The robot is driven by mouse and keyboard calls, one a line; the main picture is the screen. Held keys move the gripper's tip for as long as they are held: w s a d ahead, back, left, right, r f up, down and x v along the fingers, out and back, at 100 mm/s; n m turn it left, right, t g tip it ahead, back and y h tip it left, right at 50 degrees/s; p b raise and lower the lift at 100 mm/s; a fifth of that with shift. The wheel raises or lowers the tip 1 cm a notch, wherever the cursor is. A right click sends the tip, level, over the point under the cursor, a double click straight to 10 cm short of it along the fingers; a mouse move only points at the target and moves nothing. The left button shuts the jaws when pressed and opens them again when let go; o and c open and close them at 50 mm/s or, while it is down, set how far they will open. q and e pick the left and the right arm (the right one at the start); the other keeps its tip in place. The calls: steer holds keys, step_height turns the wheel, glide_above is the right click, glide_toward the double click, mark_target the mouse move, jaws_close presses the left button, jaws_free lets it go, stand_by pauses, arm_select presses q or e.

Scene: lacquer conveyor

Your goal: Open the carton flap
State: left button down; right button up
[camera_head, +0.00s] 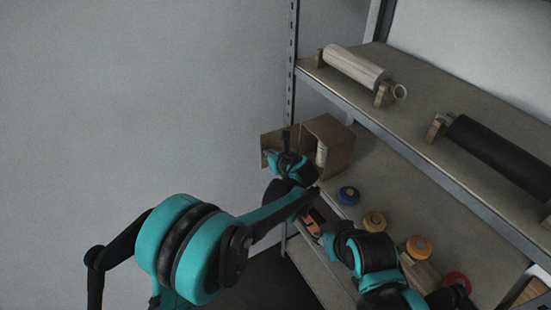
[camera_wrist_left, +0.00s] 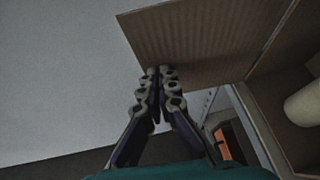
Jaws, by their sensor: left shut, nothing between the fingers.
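The brown carton (camera_head: 340,150) stands at the left end of the middle shelf, with its open side facing left. Its flap (camera_head: 268,146) sticks out to the left, swung away from the opening; it also fills the upper middle of the left wrist view (camera_wrist_left: 205,40). My left gripper (camera_head: 286,142) is between the flap and the carton body. In the wrist view its fingers (camera_wrist_left: 160,72) are shut and empty, their tips in front of the flap's corrugated face; contact cannot be told. A pale cylinder (camera_wrist_left: 304,104) is inside the carton. My right arm is at the lower right; its fingers are unclear.
Tape rolls, blue (camera_head: 348,195), tan (camera_head: 374,222), orange (camera_head: 418,247) and red (camera_head: 456,282), lie on the middle shelf. The upper shelf holds a pale roller (camera_head: 355,67) and a black roller (camera_head: 500,153). A metal post (camera_head: 292,60) stands behind the carton.

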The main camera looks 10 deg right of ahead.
arm_select(q)
steer(key=shift+w+a, duration=0.4)
steer(key=shift+w, duration=0.35)
steer(key=shift+w+a+r, duration=0.1)
steer(key=shift+d, duration=0.2)
